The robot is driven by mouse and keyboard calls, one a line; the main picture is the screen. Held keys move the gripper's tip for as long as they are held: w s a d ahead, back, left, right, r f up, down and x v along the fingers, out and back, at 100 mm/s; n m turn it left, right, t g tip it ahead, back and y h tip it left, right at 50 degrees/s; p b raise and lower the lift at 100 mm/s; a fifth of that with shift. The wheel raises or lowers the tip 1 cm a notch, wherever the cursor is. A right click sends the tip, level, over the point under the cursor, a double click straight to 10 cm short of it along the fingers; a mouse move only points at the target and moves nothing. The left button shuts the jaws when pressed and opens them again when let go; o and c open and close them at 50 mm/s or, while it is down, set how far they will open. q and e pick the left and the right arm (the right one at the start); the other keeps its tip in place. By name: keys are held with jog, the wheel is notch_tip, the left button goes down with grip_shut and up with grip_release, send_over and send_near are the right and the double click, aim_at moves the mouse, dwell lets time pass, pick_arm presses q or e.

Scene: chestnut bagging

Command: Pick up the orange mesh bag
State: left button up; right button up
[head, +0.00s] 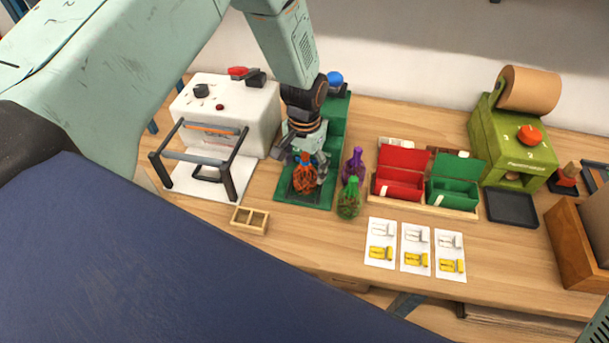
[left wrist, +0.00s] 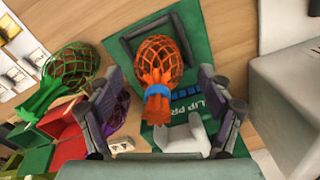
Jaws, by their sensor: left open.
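The orange mesh bag (head: 304,178) stands on the green clip press base, with a blue band round its neck. In the left wrist view the bag (left wrist: 157,62) lies between the two spread fingers of my left gripper (left wrist: 160,105). There is a gap on both sides, so the fingers do not appear to touch it. In the head view my left gripper (head: 306,158) is right at the bag and partly hides its top. My right gripper is not in view.
A purple mesh bag (head: 353,165) and a green mesh bag (head: 348,198) stand close by on the right. The white sealing machine (head: 222,110) is on the left. A small wooden tray (head: 250,220) lies in front. Red (head: 401,172) and green (head: 455,180) boxes stand further right.

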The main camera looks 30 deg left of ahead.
pick_arm(q)
jog(key=shift+w+f, duration=0.1)
jog(key=shift+f, duration=0.6)
jog(key=shift+d+f, duration=0.2)
jog(key=shift+f, duration=0.2)
jog(key=shift+s+r, duration=0.1)
jog(key=shift+s, duration=0.15)
jog(key=shift+w+a, duration=0.15)
jog(key=shift+c, duration=1.1)
jog(key=shift+w+f, duration=0.1)
jog(key=shift+f, duration=0.1)
jog(key=c, duration=0.3)
jog(key=shift+s+r, duration=0.2)
jog(key=c, duration=0.6)
jog(key=shift+w+f, duration=0.1)
jog(key=shift+w, duration=0.1)
jog(key=shift+c, duration=1.1)
